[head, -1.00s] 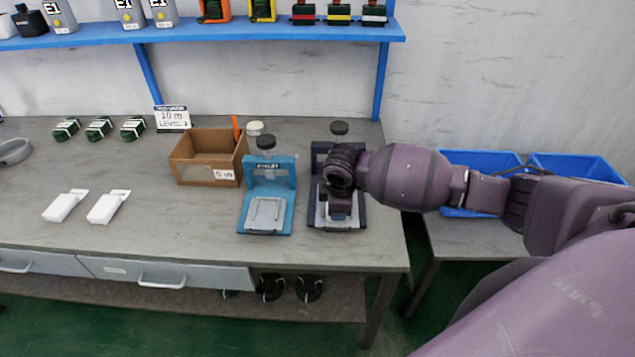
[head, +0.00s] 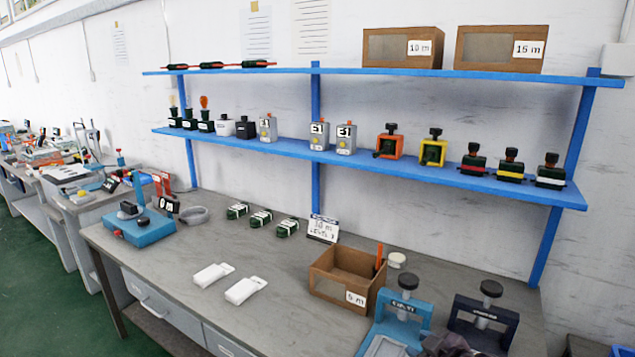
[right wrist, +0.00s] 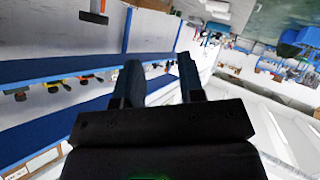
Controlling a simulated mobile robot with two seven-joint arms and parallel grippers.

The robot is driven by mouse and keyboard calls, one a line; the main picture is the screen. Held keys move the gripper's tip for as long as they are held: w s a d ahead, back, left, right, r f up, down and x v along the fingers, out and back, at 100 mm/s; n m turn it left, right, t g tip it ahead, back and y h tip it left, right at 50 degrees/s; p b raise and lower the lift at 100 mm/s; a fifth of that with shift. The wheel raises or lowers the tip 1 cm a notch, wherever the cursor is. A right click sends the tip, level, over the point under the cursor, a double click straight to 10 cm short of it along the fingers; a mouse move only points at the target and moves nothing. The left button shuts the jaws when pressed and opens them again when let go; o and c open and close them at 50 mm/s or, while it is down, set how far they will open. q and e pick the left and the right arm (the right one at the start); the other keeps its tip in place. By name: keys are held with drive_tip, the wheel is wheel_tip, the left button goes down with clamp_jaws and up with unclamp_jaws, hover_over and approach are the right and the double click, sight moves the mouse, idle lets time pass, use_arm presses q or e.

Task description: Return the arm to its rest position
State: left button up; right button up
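My right gripper shows in the right wrist view (right wrist: 160,80), with its two dark fingers spread apart and nothing held between them. In the head view only a dark piece of my right arm's end shows at the bottom edge, in front of the two clamp presses; its fingers cannot be made out there. My left arm and gripper are in neither view.
A blue press (head: 405,310) and a dark press (head: 484,318) stand at the bench's right end. A cardboard box (head: 336,283) is left of them. White packets (head: 245,290) lie on the bench. Blue shelves (head: 370,160) hold several moulds and boxes above.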

drive_tip(key=s+d+f+m+h, duration=0.2)
drive_tip(key=s+f, duration=0.5)
drive_tip(key=s, duration=0.6)
drive_tip(key=s+d+f+m+h, duration=0.2)
drive_tip(key=s+d+f+m, duration=0.2)
drive_tip(key=s, duration=0.8)
wheel_tip(320, 180, down, 3)
drive_tip(key=m, duration=0.2)
drive_tip(key=shift+s+d+f+m+h, duration=0.15)
drive_tip(key=shift+s+d+m+h, duration=0.15)
drive_tip(key=shift+s+h, duration=0.1)
